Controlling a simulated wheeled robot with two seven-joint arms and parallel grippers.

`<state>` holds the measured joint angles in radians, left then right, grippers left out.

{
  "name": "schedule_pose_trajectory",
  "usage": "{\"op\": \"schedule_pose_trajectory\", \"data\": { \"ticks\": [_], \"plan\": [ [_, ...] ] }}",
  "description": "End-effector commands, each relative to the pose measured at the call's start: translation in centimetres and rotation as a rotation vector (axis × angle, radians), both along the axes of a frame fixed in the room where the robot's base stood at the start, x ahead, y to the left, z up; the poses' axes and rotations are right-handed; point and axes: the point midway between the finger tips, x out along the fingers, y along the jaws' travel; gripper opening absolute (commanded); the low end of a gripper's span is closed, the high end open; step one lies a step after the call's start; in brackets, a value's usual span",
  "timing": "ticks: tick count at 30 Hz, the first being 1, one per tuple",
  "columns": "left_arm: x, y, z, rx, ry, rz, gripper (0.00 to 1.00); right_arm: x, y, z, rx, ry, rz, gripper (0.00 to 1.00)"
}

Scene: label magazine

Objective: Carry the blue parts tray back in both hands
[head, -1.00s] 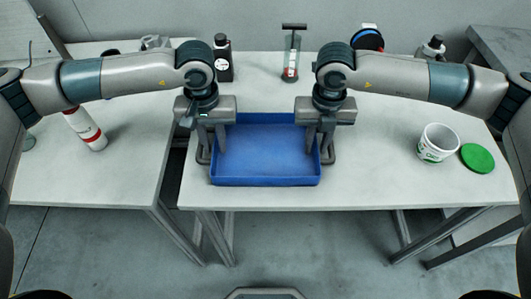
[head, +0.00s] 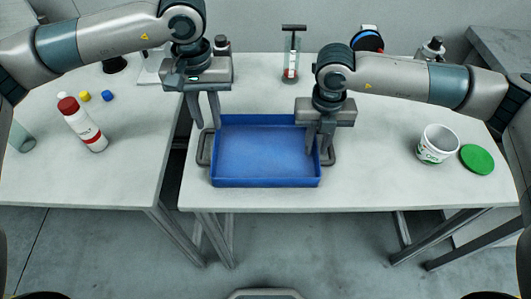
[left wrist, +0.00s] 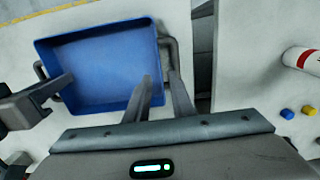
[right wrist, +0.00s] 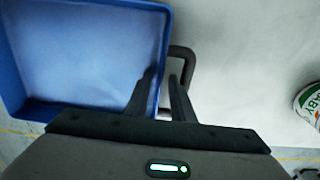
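The blue parts tray (head: 265,183) lies flat and empty on the right-hand white table. It has a grey handle on its left side (head: 204,148) and one on its right side (head: 330,157). My left gripper (head: 205,124) is open and empty, raised above the left handle. In the left wrist view its fingers (left wrist: 160,76) stand apart near that handle. My right gripper (head: 319,150) is low at the tray's right side. In the right wrist view its fingers (right wrist: 162,76) are apart, close to the right wall and handle; contact is unclear.
A white tub (head: 438,143) and a green lid (head: 478,159) stand right of the tray. A plunger-like tool (head: 291,65) and a dark bottle (head: 221,45) are behind it. A gap separates the left table, which holds a red-capped bottle (head: 85,127) and small caps (head: 84,96).

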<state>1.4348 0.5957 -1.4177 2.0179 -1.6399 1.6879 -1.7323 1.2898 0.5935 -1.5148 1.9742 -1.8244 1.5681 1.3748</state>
Motion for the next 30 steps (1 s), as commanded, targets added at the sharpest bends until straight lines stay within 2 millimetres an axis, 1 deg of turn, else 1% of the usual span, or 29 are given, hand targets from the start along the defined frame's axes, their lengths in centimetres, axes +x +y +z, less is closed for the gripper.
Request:
{"op": "schedule_pose_trajectory", "data": {
  "ticks": [1,3,6,20,26,30],
  "plan": [
    [0.1,-0.1,0.7,-0.001,-0.002,0.0,0.22,0.0,0.0,0.0,0.0,0.0,0.0,0.22],
    [0.0,0.0,1.3,0.0,-0.001,0.0,0.22,0.0,0.0,0.0,0.0,0.0,0.0,0.22],
    [0.0,0.0,1.9,0.0,-0.001,0.0,0.22,0.0,0.0,0.0,0.0,0.0,0.0,0.22],
    [0.0,0.0,2.1,0.0,0.0,0.0,0.22,0.0,0.0,0.1,0.0,0.0,0.0,0.22],
    [0.0,0.0,2.1,0.0,0.0,0.0,0.22,0.0,0.0,1.3,0.0,0.0,-0.001,0.22],
    [0.0,0.0,2.1,0.0,0.0,0.0,0.22,0.1,0.0,3.1,0.001,-0.002,0.0,0.22]
  ]
}}
